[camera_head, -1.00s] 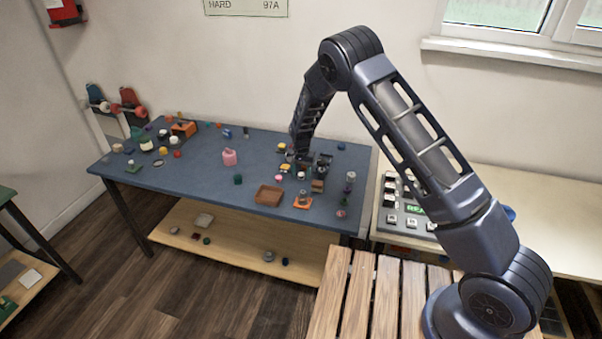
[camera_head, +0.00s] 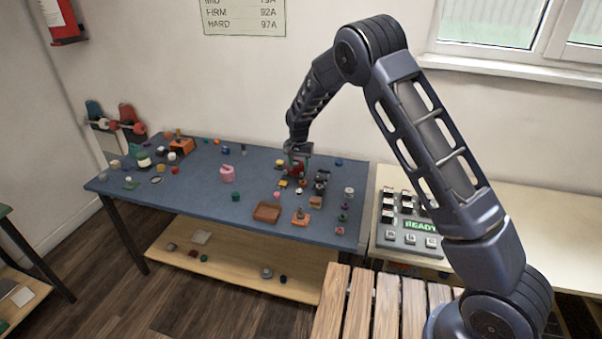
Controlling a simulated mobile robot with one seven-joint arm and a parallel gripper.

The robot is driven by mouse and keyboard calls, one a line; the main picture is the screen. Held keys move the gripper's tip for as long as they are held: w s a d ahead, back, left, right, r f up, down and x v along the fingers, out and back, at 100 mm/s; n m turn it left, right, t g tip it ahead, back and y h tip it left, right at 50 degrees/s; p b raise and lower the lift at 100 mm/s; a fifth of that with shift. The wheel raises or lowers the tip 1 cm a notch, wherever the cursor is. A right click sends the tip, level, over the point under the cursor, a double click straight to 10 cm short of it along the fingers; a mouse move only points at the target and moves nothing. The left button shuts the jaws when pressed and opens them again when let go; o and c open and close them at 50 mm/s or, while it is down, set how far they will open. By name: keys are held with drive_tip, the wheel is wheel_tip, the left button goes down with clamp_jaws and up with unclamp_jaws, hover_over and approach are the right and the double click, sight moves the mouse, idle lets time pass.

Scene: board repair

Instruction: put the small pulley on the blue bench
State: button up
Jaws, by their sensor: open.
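The blue bench (camera_head: 205,200) stands against the wall, with many small parts spread over its top. My gripper (camera_head: 298,168) is above the right half of the bench, near the back, pointing down with its jaws open. A red item (camera_head: 296,172) shows right at the jaws; I cannot tell whether it is between them or behind them. The parts are too small for me to tell which one is the small pulley. A grey round piece (camera_head: 267,272) lies on the wooden shelf under the bench; I cannot tell whether it is a pulley.
A pink container (camera_head: 227,174) stands mid-bench. A button panel reading READY (camera_head: 410,238) is on the pale table at right. A slatted wooden surface (camera_head: 360,300) is in front.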

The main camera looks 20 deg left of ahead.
drive_tip(key=w+d+r+y, duration=0.1)
drive_tip(key=w+d+r, duration=0.1)
drive_tip(key=d+r, duration=1.5)
drive_tip(key=s+d+r+t, duration=0.1)
drive_tip(key=s+d+r, duration=0.2)
drive_tip(key=d+r, duration=0.4)
drive_tip(key=s+d+r+t, duration=0.1)
drive_tip(key=s+d+r, duration=0.25)
drive_tip(key=d, duration=0.65)
drive_tip(key=s+d+r+t, duration=0.1)
drive_tip(key=s+d+r, duration=0.5)
drive_tip(key=s+d, duration=0.55)
drive_tip(key=s+d+f+t+h, duration=0.1)
drive_tip(key=s+d, duration=0.9)
drive_tip(key=s, duration=0.4)
drive_tip(key=shift+s+d+f+t, duration=0.15)
drive_tip(key=shift+s+d+t, duration=0.1)
drive_tip(key=shift+s+t, duration=0.05)
